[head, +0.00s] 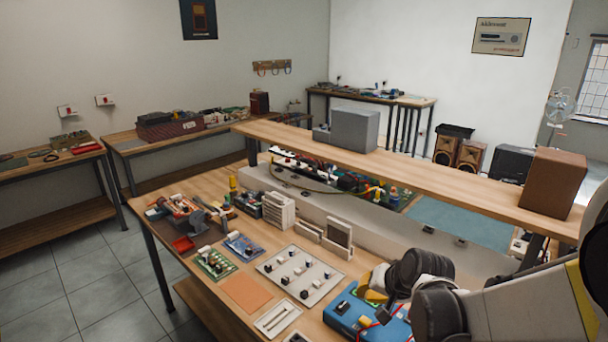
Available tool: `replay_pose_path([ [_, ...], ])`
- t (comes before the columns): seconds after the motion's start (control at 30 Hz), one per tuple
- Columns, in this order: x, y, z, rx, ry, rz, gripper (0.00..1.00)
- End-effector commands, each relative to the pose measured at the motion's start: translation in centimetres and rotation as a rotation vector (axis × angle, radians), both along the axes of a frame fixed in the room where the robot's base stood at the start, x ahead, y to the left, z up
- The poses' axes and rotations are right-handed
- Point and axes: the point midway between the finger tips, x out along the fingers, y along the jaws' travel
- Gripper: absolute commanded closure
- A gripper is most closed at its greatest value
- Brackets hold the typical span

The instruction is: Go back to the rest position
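My arm comes in from the right edge of the head view, and its dark wrist joints hang over the front right of the workbench (190,266). My gripper (368,287) shows only in part, as a yellow and dark piece at the wrist's left side. It is above or beside a blue box (345,318) with red and black parts on it; I cannot tell whether they touch. The fingertips are not clear, so its opening cannot be seen.
A raised wooden shelf (440,170) crosses behind my arm, carrying a grey box (354,130) and a brown box (553,182). A white panel (298,278) with small parts and a green circuit board (215,263) lie on the bench. Tiled floor (85,285) is clear at left.

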Motion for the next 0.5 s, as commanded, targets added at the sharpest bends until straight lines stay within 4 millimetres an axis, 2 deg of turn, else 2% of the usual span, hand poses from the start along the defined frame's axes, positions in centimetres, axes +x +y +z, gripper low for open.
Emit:
replay_pose_path([
  [0.2,-6.2,0.3,5.9,-0.124,-0.015,0.071,1.00],
  [0.33,-10.4,0.2,8.4,-0.206,-0.026,0.119,1.00],
  [0.5,-16.0,-0.1,10.2,-0.308,-0.039,0.179,1.00],
])
